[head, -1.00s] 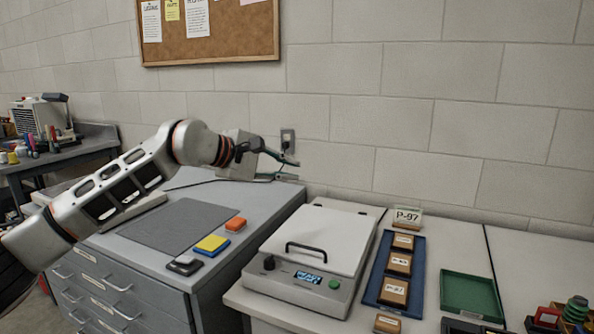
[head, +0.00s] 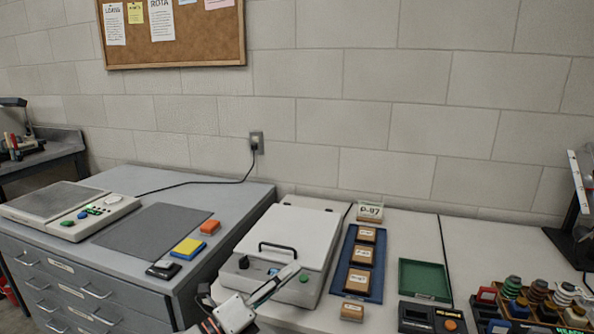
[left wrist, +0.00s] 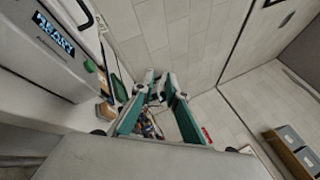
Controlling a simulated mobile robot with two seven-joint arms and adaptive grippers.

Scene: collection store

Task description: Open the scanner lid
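The scanner (head: 305,291) is a pale grey box with a white lid (head: 300,228), which lies shut on it. A black bar handle (head: 279,247) stands at the lid's front edge. My left gripper (head: 286,274) is in front of the scanner in the head view, just below and right of the handle, and covers part of its front panel. In the left wrist view the gripper (left wrist: 160,90) is open and empty, with a gap between its teal-padded fingers. The scanner's lit display (left wrist: 54,36) shows at upper left there. My right gripper is not in view.
A blue tray (head: 349,234) with labelled blocks and a green tray (head: 425,279) stand right of the scanner. A drawer cabinet (head: 140,258) on the left bears another device (head: 70,213), a grey mat (head: 152,230) and small coloured blocks. The wall is close behind.

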